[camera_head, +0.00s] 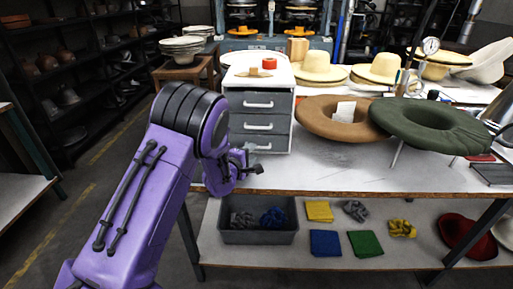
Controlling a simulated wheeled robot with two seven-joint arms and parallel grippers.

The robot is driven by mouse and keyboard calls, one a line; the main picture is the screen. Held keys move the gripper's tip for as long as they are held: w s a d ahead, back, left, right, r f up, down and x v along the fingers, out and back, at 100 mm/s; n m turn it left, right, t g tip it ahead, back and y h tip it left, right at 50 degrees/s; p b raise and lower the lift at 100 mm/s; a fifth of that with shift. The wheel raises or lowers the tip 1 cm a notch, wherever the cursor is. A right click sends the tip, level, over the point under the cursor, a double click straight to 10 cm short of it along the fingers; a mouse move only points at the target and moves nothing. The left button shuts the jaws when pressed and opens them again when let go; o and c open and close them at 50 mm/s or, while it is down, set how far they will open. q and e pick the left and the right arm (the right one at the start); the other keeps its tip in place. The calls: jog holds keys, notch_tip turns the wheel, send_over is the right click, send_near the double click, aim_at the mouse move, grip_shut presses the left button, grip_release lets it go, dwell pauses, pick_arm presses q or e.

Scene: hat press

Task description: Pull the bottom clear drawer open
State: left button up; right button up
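A small drawer unit (284,79) with a white top stands on the worktable. It has three stacked grey drawers with white bar handles, all closed. The bottom drawer (280,143) looks grey rather than clear, and its left part is partly covered by my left gripper. Its white handle (259,147) shows just above the gripper. My purple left arm comes in from the lower left, and its dark gripper (253,164) is in front of and slightly below the bottom drawer. I cannot tell if it touches the drawer or how far its fingers are apart. My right gripper is not in view.
The worktable (330,175) is bare right of the unit's front. Brown (330,117) and green (432,125) hats stand to the right, straw hats (322,68) behind. The shelf below holds a grey bin (258,236) and folded cloths. A stool with stacked hats (182,49) is behind left.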

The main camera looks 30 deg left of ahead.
pick_arm(q)
jog(key=x, duration=0.5)
jog(key=shift+w+f, duration=0.15)
jog(key=shift+f, duration=0.05)
jog(key=shift+c, duration=0.4)
grip_shut()
dwell(0.8)
